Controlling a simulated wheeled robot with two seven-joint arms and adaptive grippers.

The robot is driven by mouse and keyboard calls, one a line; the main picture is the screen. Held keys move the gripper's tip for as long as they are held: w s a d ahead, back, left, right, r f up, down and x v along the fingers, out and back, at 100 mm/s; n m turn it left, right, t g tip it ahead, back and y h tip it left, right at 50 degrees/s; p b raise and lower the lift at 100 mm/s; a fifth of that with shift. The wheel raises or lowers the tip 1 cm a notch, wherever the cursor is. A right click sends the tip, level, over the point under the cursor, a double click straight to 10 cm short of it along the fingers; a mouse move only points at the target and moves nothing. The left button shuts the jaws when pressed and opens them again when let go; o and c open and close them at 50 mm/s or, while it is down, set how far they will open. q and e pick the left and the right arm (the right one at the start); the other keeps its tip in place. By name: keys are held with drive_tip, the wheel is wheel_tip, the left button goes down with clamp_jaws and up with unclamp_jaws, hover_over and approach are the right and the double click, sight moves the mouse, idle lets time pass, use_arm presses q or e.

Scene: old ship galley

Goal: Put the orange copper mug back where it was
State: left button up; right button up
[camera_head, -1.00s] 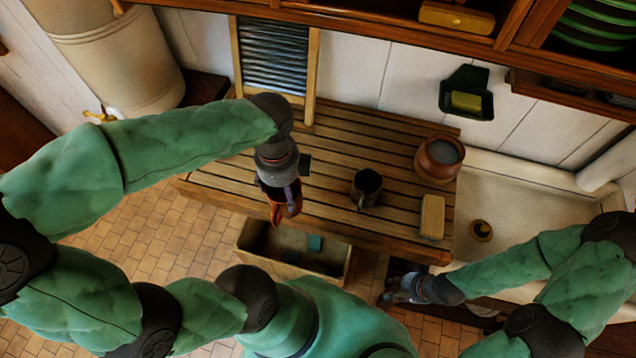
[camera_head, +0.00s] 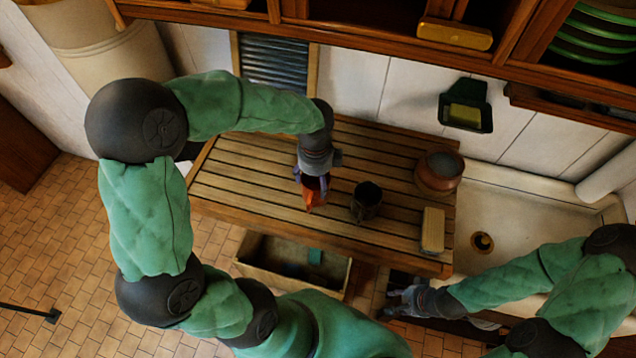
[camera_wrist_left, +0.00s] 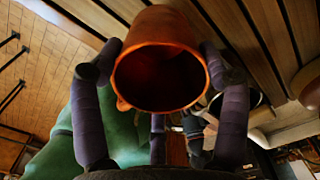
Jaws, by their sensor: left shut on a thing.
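The orange copper mug (camera_head: 315,190) is in my left gripper (camera_head: 312,178), over the slatted wooden counter (camera_head: 245,190), left of the dark mug. In the left wrist view the mug (camera_wrist_left: 165,60) fills the middle, its open mouth facing the camera, with the left gripper's fingers (camera_wrist_left: 160,75) closed on both sides of it. Whether the mug touches the slats I cannot tell. My right gripper (camera_head: 398,300) is low at the counter's front right, away from the mug; its fingers are too small to read.
A dark mug (camera_head: 366,202) stands close to the right of the orange mug. A round copper pot (camera_head: 439,173) and a pale wooden block (camera_head: 433,231) stand further right. A sink (camera_head: 510,215) adjoins the counter. An open drawer (camera_head: 290,275) is below. The counter's left part is clear.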

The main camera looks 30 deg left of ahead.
sight(318, 185)
use_arm(q)
drive_tip(key=f, duration=0.1)
drive_tip(key=w+f, duration=0.1)
drive_tip(key=f, duration=0.1)
drive_tip(key=shift+f, duration=0.45)
drive_tip(key=shift+f, duration=0.2)
drive_tip(key=o, duration=1.2)
drive_tip(key=shift+o, duration=0.2)
wheel_tip(318, 185, up, 11)
drive_tip(key=shift+w+d, duration=0.2)
drive_tip(key=shift+w, duration=0.05)
drive_tip(key=shift+f, duration=0.1)
